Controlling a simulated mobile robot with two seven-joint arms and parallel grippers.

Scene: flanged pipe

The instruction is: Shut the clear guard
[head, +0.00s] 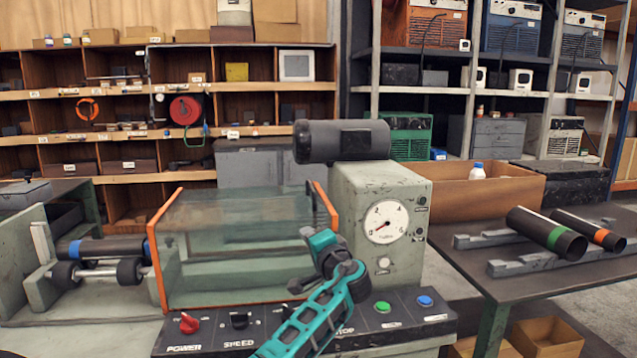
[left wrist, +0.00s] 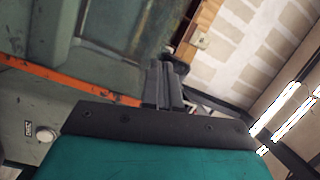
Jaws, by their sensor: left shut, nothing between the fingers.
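The clear guard (head: 225,258), a see-through greenish cover with orange edges, stands behind the control panel in the head view. Its front face hangs down to just behind the panel; I cannot tell if its lower edge touches the machine. My left gripper (head: 303,284) is shut and empty at the guard's lower right, in front of it. I cannot tell if it touches the guard. In the left wrist view, the shut fingers (left wrist: 165,85) are beside an orange edge of the guard (left wrist: 50,75). My right gripper is not in view.
The control panel (head: 345,318) has a red knob and green and blue buttons. A gauge housing (head: 385,225) stands right of the guard. A blue-banded pipe (head: 108,248) lies on rollers at left. Two banded pipes (head: 548,233) lie on the right table. Shelves fill the back.

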